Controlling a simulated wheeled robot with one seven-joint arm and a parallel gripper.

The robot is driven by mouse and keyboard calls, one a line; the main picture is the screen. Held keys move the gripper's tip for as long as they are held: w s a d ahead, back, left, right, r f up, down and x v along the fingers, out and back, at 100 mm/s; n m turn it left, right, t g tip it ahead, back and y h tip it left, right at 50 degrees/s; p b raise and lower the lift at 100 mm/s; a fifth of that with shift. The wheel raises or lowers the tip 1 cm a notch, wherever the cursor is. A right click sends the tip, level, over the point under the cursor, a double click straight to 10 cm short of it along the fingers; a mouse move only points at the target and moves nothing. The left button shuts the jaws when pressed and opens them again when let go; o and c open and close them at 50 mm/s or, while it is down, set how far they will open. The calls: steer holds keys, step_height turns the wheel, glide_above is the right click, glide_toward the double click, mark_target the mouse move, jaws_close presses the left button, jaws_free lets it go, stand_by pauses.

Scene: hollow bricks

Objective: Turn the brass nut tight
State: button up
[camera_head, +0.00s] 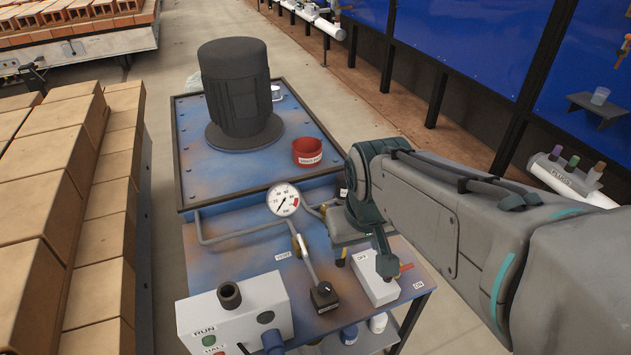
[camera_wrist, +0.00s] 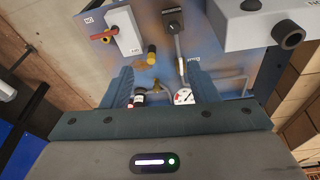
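In the wrist view a small brass-coloured fitting (camera_wrist: 155,85), which looks like the brass nut, sits on the grey pipe between my fingers. In the head view the nut is mostly hidden behind my gripper and cannot be made out clearly. My gripper (camera_wrist: 160,68) is open, with its two dark fingers wide apart on either side of the fitting and nothing held. I cannot tell how far above the fitting the fingers are. In the head view one finger hangs beside the white switch box (camera_head: 375,280).
A pressure gauge (camera_head: 283,200) stands just left of my gripper. A black-and-yellow knob (camera_wrist: 151,55) is close to the fitting. A grey RUN/HALT box (camera_head: 235,315) is at the front left. A red cup (camera_head: 307,151) and a large dark motor (camera_head: 238,90) stand behind.

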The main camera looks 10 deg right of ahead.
steer(key=w+f+n+g+b, duration=0.15)
steer(key=w+n, duration=0.25)
steer(key=w, duration=0.7)
steer(key=n+y+b, duration=0.4)
steer(key=n, duration=0.4)
glide_above(327, 205)
steer(key=s+d, duration=0.4)
step_height(327, 205, down, 15)
steer(key=shift+t, duration=0.35)
steer(key=x, duration=1.4)
steer(key=shift+w+d, duration=0.15)
steer(key=shift+w, duration=0.1)
steer(key=shift+c, duration=0.2)
steer(key=c, duration=0.9)
